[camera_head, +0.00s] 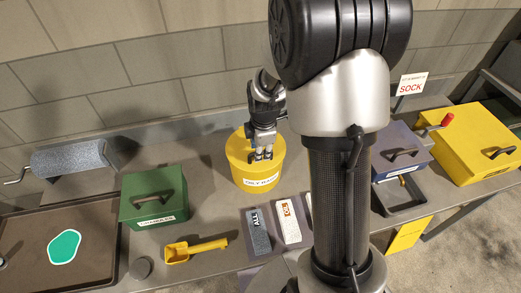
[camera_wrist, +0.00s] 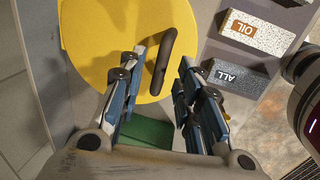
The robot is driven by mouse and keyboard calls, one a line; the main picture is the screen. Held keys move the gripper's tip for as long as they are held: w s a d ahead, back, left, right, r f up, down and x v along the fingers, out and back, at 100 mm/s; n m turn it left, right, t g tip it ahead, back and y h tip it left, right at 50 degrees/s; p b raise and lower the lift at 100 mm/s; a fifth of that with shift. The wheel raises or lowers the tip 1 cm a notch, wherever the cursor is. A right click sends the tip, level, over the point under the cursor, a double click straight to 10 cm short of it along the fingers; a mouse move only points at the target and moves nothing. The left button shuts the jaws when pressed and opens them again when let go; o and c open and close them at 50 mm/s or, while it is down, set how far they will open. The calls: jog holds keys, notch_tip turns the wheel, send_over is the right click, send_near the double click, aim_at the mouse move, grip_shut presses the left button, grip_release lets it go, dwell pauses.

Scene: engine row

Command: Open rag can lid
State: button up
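The rag can (camera_head: 256,175) is a round yellow can with a white label on its front, standing on the bench in the middle of the head view. Its yellow lid (camera_wrist: 100,40) fills the upper left of the wrist view and looks seated on the can. A dark bar handle (camera_wrist: 164,60) stands on the lid. My gripper (camera_head: 262,156) is over the lid, pointing down. In the wrist view my gripper (camera_wrist: 161,60) is open, with the handle showing between its two fingers and gaps on both sides. The gripper hides the handle in the head view.
A green lidded box (camera_head: 153,202) stands left of the can. A yellow scoop (camera_head: 195,250) and labelled blocks (camera_head: 290,222) lie in front. A blue-grey box (camera_head: 400,158) and a large yellow box (camera_head: 472,150) are at right. The wall is close behind.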

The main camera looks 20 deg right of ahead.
jog(key=shift+f, duration=0.2)
grip_shut()
dwell(0.3)
dwell(0.4)
